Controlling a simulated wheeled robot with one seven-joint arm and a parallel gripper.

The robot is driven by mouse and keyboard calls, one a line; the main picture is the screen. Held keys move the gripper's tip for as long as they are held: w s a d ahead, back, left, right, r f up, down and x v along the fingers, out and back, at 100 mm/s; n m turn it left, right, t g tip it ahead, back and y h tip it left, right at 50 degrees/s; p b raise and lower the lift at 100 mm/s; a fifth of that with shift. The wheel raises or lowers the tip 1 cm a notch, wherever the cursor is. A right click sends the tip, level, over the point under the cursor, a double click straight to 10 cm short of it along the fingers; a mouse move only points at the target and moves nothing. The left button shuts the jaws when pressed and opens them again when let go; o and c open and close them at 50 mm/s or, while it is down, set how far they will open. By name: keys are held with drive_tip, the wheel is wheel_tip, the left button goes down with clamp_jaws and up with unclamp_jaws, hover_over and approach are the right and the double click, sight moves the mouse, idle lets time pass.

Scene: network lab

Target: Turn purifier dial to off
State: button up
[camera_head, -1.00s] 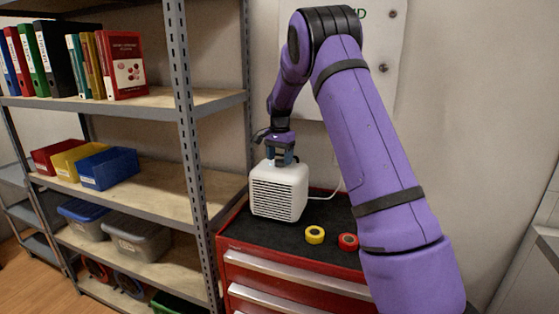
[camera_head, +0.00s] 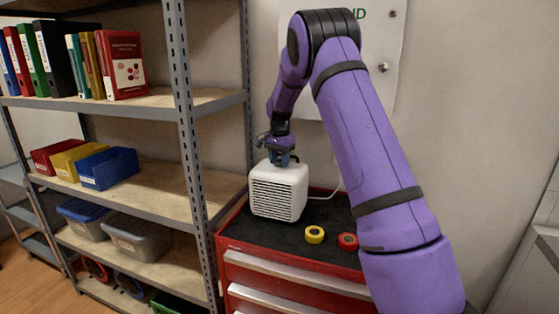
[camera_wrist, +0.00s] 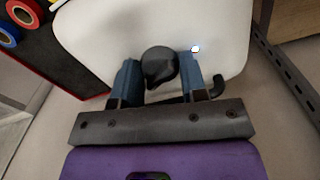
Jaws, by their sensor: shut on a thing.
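The white purifier (camera_head: 280,190) stands upright on the red tool cabinet, its slatted grille facing forward. Its top (camera_wrist: 120,35) fills much of the wrist view. The black dial (camera_wrist: 158,66) sits on that top, with a pointed end toward the bottom of the wrist view. My gripper (camera_wrist: 161,72) comes down from above with its blue fingers on either side of the dial, shut on it. A small lit indicator (camera_wrist: 196,49) shows beside the right finger. In the head view my gripper (camera_head: 282,160) hides the dial.
A yellow tape roll (camera_head: 314,234) and a red tape roll (camera_head: 348,241) lie on the cabinet's black mat (camera_head: 275,235), in front and right of the purifier. A white cord (camera_head: 333,190) runs behind it. A metal shelf (camera_head: 185,130) stands close on the left.

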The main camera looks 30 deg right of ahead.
drive_tip(key=n, duration=1.1)
drive_tip(key=shift+n, duration=0.3)
idle(0.6)
drive_tip(key=o, duration=0.9)
